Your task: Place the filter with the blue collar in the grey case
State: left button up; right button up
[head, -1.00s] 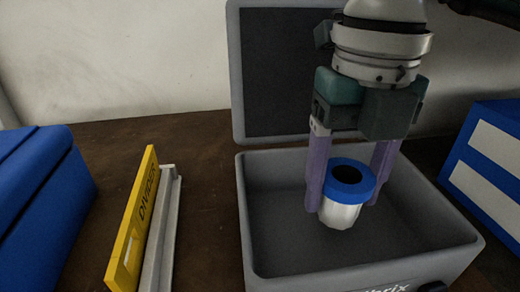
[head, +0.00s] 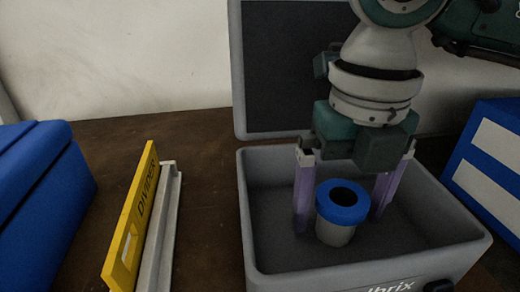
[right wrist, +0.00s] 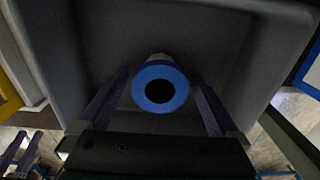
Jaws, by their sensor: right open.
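The filter with the blue collar (head: 341,203) stands upright inside the open grey case (head: 262,262), its pale body below the collar. In the right wrist view the blue collar (right wrist: 160,87) shows from above with its dark hole. My right gripper (head: 338,218) is open, with one purple finger on each side of the filter and a visible gap to it. In the right wrist view its fingers (right wrist: 160,95) are spread to the left and right of the collar.
A yellow divider (head: 133,225) stands in a pale slotted holder (head: 165,230) left of the case. A blue box (head: 40,195) is at the far left, and a blue and white box (head: 490,150) at the right. The case lid (head: 285,70) stands open behind.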

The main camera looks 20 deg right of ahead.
aim_at(344, 197)
jog(key=shift+r, duration=0.25)
notch_tip(344, 197, up, 12)
jog(key=p, duration=0.2)
jog(key=shift+f, duration=0.1)
